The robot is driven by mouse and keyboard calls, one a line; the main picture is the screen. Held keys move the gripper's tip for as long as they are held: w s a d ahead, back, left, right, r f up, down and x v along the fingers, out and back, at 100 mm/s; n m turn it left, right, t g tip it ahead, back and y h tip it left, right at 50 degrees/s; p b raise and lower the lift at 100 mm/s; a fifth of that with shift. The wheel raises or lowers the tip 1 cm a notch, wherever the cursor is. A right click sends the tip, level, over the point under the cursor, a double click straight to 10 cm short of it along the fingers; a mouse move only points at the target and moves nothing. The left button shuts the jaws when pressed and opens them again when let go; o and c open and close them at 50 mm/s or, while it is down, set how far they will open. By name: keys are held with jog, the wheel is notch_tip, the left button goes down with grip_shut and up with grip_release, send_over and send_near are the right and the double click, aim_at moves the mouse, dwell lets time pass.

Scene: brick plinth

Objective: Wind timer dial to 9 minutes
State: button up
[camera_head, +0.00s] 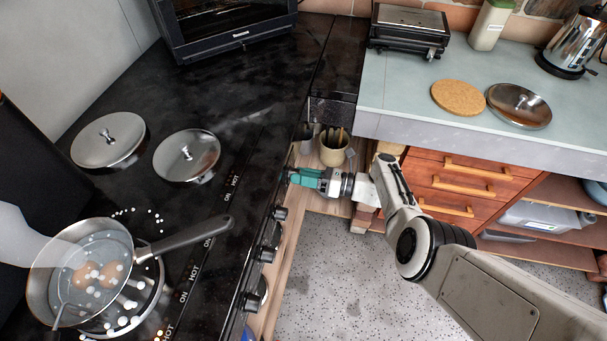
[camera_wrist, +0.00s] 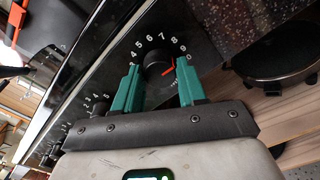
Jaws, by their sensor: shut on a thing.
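The timer dial (camera_wrist: 156,60) is a round black knob on the dark front panel, ringed by white numerals, seen in the wrist view. A red pointer line shows at its lower right, angled up and right towards the high-number end of the scale; the exact number it meets is hard to tell. My gripper (camera_wrist: 157,68) has its two green fingers on either side of the knob, shut on it. In the head view my gripper (camera_head: 291,176) reaches the stove's front face at the far end of the knob row. The dial is hidden there.
A pan (camera_head: 80,268) with eggs in bubbling water sits on a near burner, its handle pointing right. Two lids (camera_head: 186,155) lie on the black stove (camera_head: 250,110). Other knobs (camera_head: 268,254) line the stove front. A utensil pot (camera_head: 335,147) stands behind my gripper.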

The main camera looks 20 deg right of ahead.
jog(key=shift+s+f+m, duration=0.1)
jog(key=shift+m, duration=0.3)
jog(key=o, duration=1.1)
jog(key=shift+c, duration=0.2)
jog(key=shift+d, duration=0.1)
jog(key=p+v, duration=0.1)
jog(key=v, duration=0.9)
jog(key=shift+s+d, duration=0.2)
